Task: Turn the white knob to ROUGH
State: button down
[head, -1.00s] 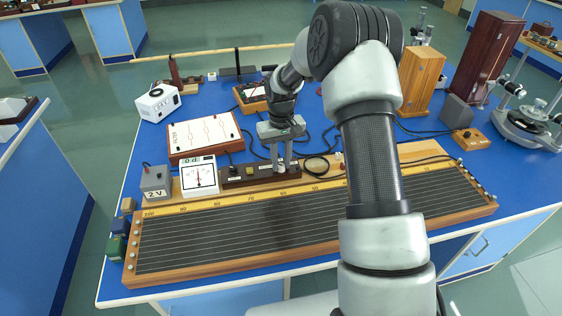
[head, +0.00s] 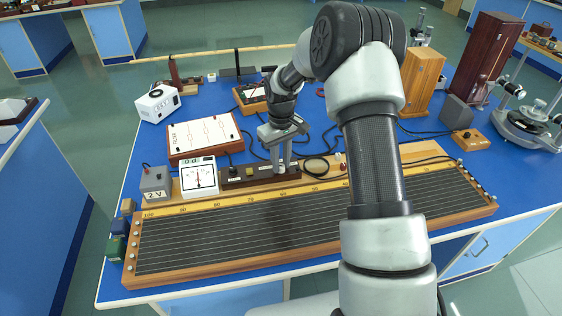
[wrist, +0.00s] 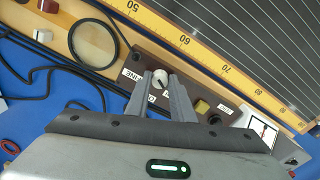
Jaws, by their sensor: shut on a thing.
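The white knob (wrist: 161,80) sits on a dark brown box, which also shows in the head view (head: 238,179). My gripper (wrist: 161,76) points down at the box, with one finger on each side of the knob, shut on it. A white label reading FINE (wrist: 132,76) lies beside the left finger in the wrist view. Another label shows only partly between the fingers, and I cannot read it. The knob's pointer direction cannot be made out. In the head view my gripper (head: 280,168) is at the right end of the box and hides the knob.
A yellow button (wrist: 201,106) and a black knob (wrist: 214,119) are on the same box. A white meter (head: 199,178) stands left of it. The long wooden wire board (head: 240,232) lies in front. Black cables loop behind and to the right.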

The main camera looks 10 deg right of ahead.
aim_at(281, 166)
jog(key=c, duration=1.5)
grip_release()
jog(key=shift+c, duration=0.2)
notch_tip(281, 166, up, 18)
jog(key=shift+f+p, duration=0.25)
jog(key=shift+p, duration=0.05)
jog(key=s+r+m+t+p, duration=0.2)
jog(key=s+r+t+p, duration=0.1)
jog(key=s+r, duration=1.2)
jog(key=s+r+m+t+p, duration=0.1)
jog(key=s+m+t+p, duration=0.1)
jog(key=s, duration=1.4)
jog(key=shift+s+a+t, duration=0.15)
jog(key=shift+s+t, duration=0.15)
jog(key=shift+s, duration=0.1)
